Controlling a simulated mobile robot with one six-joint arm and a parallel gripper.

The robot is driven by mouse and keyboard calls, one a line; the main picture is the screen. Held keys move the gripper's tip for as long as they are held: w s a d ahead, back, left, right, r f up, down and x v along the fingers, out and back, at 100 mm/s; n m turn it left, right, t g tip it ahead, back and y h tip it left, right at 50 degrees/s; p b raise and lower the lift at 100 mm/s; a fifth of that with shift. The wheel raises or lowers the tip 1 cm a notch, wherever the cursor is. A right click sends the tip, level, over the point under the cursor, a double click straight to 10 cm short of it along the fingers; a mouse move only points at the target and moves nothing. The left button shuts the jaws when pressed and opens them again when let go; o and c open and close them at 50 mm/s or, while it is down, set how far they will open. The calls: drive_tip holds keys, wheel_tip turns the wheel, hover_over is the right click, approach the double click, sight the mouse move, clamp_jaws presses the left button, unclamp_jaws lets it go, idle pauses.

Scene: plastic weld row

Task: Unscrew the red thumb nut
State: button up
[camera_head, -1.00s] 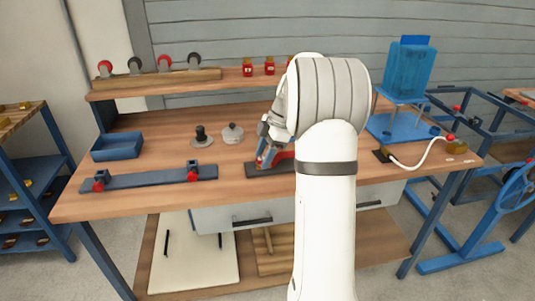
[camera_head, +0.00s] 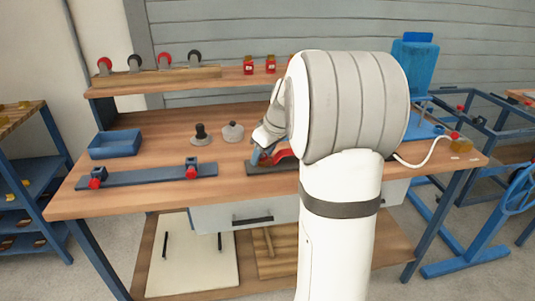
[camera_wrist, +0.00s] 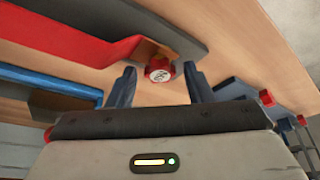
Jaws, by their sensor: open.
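The red thumb nut (camera_wrist: 160,70) shows in the wrist view, with a pale round face. It sits beside a brown piece at the end of a red part (camera_wrist: 60,42) over a dark base plate (camera_wrist: 175,28). My gripper (camera_wrist: 159,76) is open, with one dark blue finger on each side of the nut and a visible gap to both. In the head view, the red part (camera_head: 284,154) stands on the bench's dark plate, partly behind my arm. The nut and my fingertips cannot be made out clearly there.
A dark blue rail (camera_head: 140,177) with two red knobs lies on the bench to the left. A black-knobbed piece (camera_head: 201,134), a grey weight-like piece (camera_head: 232,131) and a blue tray (camera_head: 115,145) stand behind it. A blue tank (camera_head: 413,65) stands at right.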

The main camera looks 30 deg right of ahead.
drive_tip(key=m+p, duration=0.1)
drive_tip(key=m, duration=0.1)
drive_tip(key=m+h+p, duration=0.1)
drive_tip(key=m, duration=0.1)
drive_tip(key=m+h+p, duration=0.1)
drive_tip(key=shift+a+r+m, duration=0.2)
drive_tip(key=shift+a+m, duration=0.05)
drive_tip(key=shift+m, duration=0.15)
drive_tip(key=m, duration=0.1)
drive_tip(key=m+h, duration=0.1)
drive_tip(key=m, duration=0.1)
drive_tip(key=shift+f+h+p, duration=0.2)
drive_tip(key=shift+h+p, duration=0.1)
drive_tip(key=shift+p, duration=0.1)
drive_tip(key=shift+s+a+f+m+b, duration=0.1)
drive_tip(key=shift+m+b, duration=0.2)
drive_tip(key=shift+m, duration=0.5)
drive_tip(key=shift+m+h, duration=0.4)
drive_tip(key=shift+c, duration=0.5)
